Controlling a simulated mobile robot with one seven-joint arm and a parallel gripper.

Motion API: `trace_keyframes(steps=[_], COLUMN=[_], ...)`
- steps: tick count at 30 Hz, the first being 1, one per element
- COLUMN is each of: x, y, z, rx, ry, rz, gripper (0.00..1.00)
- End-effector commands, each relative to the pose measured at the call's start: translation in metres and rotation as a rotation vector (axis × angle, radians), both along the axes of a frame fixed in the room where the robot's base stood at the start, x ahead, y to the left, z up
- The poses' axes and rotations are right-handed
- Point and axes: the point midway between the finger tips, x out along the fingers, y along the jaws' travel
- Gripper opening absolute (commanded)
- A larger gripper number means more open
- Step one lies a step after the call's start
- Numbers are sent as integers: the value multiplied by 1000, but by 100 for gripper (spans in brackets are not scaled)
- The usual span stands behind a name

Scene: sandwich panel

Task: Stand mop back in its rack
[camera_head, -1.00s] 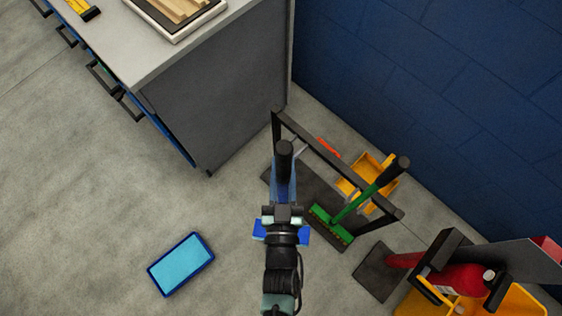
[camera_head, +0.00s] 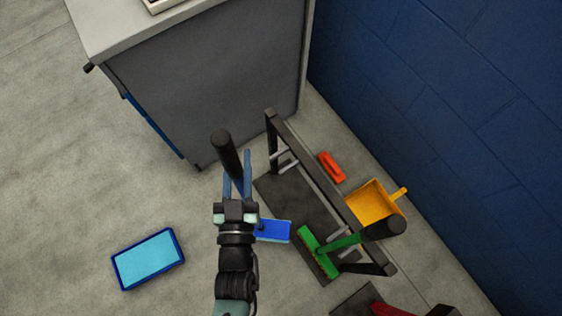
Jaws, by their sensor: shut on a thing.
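The mop has a black grip (camera_head: 229,158), a blue shaft and a flat blue head (camera_head: 273,231). My gripper (camera_head: 236,208) is shut on the mop's shaft and hides part of it. The mop stands roughly upright, its top leaning left. The black rack (camera_head: 310,165) stands to the right, with a bar, a dark base plate (camera_head: 285,192) and pale prongs (camera_head: 285,160) at its far end. The mop head overlaps the base plate's left edge in the picture; I cannot tell whether it touches it. The shaft is left of the prongs.
A green broom (camera_head: 320,250) stands in the rack's near end. A yellow dustpan (camera_head: 374,203) and a red-orange brush (camera_head: 331,166) lie behind the rack. A grey cabinet (camera_head: 205,85) stands beyond it. A blue tray (camera_head: 148,260) lies on the floor at left.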

Motion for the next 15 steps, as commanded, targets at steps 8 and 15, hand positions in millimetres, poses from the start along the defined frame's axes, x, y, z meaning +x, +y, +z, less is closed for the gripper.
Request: trace_keyframes(steps=[8,15], x=[4,10], y=[34,54], z=[-37,-51], rx=[2,2], ry=[-16,-24], rz=[-7,-31], gripper=[0,0])
